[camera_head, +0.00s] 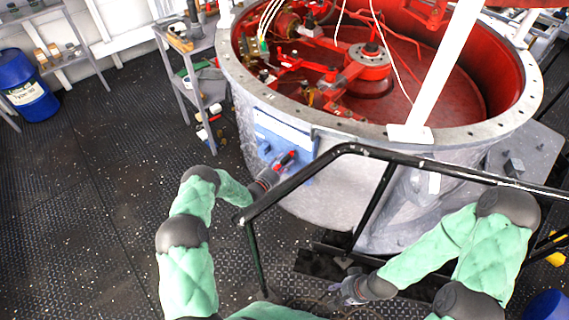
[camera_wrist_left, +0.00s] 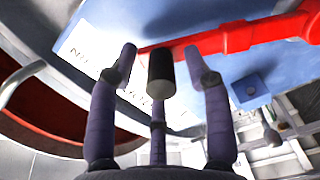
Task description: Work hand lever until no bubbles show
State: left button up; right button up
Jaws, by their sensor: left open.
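A blue panel (camera_head: 300,143) with a white label is fixed to the outside of the large grey round tank (camera_head: 345,195). A red hand lever (camera_head: 286,159) shows at the panel. In the left wrist view the red lever (camera_wrist_left: 235,38) runs across the blue panel (camera_wrist_left: 195,18), beyond my fingers. My left gripper (camera_head: 276,171) is open at the lever; in the left wrist view its fingers (camera_wrist_left: 161,62) stand apart. I cannot tell whether they touch the lever. My right gripper (camera_head: 350,290) hangs low near the railing's foot; its fingers are too small to read. No bubbles can be made out.
A black railing (camera_head: 365,150) stands between me and the tank, close to both arms. A grey shelf (camera_head: 190,75) stands left of the tank. A blue drum (camera_head: 27,88) stands far left. The dark deck (camera_head: 90,190) at left is clear.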

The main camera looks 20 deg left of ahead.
pick_arm(q)
jog(key=v, duration=1.2)
jog(key=shift+d, duration=0.1)
